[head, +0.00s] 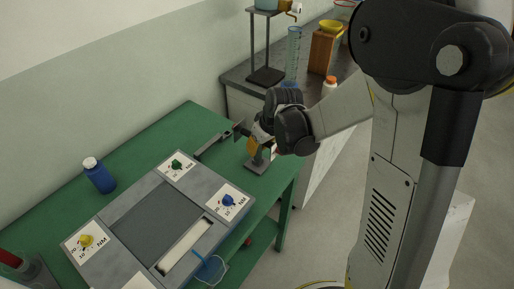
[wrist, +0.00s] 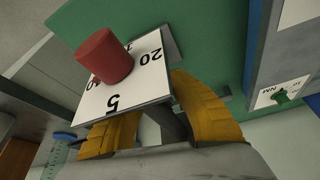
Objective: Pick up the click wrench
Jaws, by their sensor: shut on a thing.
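My gripper (wrist: 165,120) has its yellow fingers closed around a dark grey stem. In the wrist view the stem joins a tilted white dial plate (wrist: 130,85) with black numbers 5 and 20. A red cylindrical knob (wrist: 104,56) sits on the plate. In the head view my gripper (head: 255,146) is over the far right corner of the green table, with a grey plate (head: 256,167) just below it. A grey bar-shaped tool (head: 213,146) lies left of it. I cannot tell which of these is the click wrench; my wrist hides part of the held thing.
A grey panel (head: 143,207) with yellow, green and blue knobs fills the front of the green table (head: 182,128). A blue bottle (head: 99,175) stands at left. Behind, a dark bench holds a ring stand (head: 265,75), a cylinder (head: 293,54) and a wooden block (head: 323,50).

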